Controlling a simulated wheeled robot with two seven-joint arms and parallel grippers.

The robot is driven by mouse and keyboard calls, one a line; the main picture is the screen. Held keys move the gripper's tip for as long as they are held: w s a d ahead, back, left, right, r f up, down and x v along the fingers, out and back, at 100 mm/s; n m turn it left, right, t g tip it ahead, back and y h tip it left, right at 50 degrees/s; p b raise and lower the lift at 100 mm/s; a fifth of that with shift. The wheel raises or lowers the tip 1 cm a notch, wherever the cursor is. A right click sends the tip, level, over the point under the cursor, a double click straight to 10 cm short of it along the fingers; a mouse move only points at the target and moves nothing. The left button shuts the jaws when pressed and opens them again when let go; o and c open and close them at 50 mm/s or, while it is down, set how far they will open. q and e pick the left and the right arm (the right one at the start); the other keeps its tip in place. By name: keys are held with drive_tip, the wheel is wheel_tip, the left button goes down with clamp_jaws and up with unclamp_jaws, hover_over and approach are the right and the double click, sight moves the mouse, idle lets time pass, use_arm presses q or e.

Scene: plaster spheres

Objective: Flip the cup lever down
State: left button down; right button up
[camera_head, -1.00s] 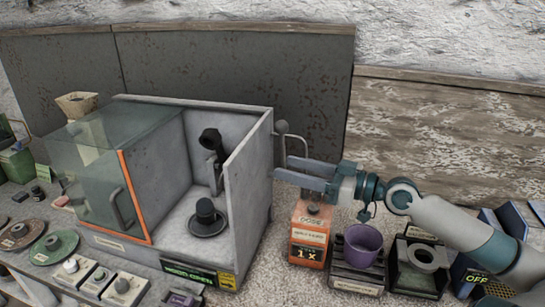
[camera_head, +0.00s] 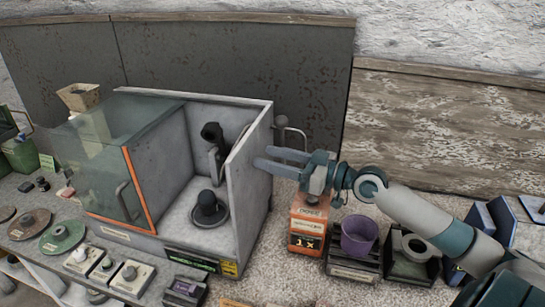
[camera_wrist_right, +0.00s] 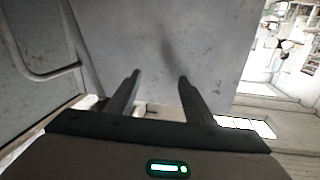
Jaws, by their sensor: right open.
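A grey open-fronted cabinet (camera_head: 252,190) stands at the centre of the head view. I cannot tell whether this is the cup lever. My right gripper (camera_head: 262,157) is open and empty beside the outer right wall, below the knob. In the right wrist view, the gripper (camera_wrist_right: 158,78) faces a plain grey panel, with a bent metal bar (camera_wrist_right: 48,75) to its left. Inside the cabinet are a black angled fitting and a black knobbed disc (camera_head: 209,209). My left gripper is out of view.
An orange box (camera_head: 308,226) stands below my right gripper. A purple cup (camera_head: 358,235) sits on a dark stand to the right, near a black holder (camera_head: 412,250). The cabinet's glass panel (camera_head: 100,180) is at the left. Small switches and discs line the left front.

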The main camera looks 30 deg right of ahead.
clamp_jaws()
idle(1.4)
